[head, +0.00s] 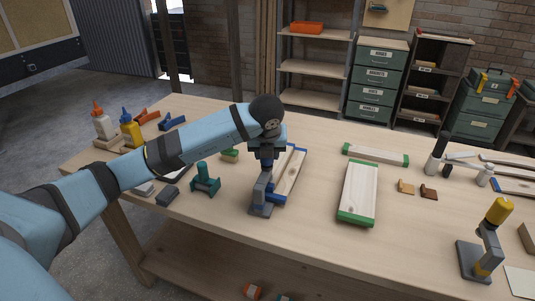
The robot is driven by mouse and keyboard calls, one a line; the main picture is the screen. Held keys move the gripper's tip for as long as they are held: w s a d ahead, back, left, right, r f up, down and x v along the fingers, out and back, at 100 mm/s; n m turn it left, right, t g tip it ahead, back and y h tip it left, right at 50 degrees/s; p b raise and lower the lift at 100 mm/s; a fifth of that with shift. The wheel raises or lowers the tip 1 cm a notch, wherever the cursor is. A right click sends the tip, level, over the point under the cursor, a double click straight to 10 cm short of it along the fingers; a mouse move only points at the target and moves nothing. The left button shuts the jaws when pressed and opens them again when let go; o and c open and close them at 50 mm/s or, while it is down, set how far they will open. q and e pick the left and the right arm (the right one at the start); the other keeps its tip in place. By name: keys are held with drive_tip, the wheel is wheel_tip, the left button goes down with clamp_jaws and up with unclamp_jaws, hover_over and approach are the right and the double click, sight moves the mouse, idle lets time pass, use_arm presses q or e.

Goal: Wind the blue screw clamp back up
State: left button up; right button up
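The blue screw clamp (262,186) stands upright near the front edge of the workbench, on a grey base (261,210). My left arm reaches in from the left, and my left gripper (266,157) is directly over the clamp's top, pointing down. The wrist and gripper cover the top of the clamp, so its handle and the finger grip cannot be made out. A wooden board with blue edges (291,175) lies beside and behind the clamp. My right gripper is not in view.
A green clamp (205,181) stands to the left, and a yellow-topped clamp (490,240) at the far right. A green-ended board (358,192) lies to the right. Glue bottles (131,131) stand at the back left. The bench front between the blue and yellow clamps is mostly clear.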

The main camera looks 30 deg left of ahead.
use_arm(q)
drive_tip(key=shift+n, duration=0.6)
drive_tip(key=o, duration=0.9)
drive_tip(key=p+v, duration=0.1)
drive_tip(key=v, duration=1.3)
drive_tip(key=shift+w+d, duration=0.15)
drive_tip(key=shift+w, duration=0.05)
drive_tip(key=shift+f, duration=0.1)
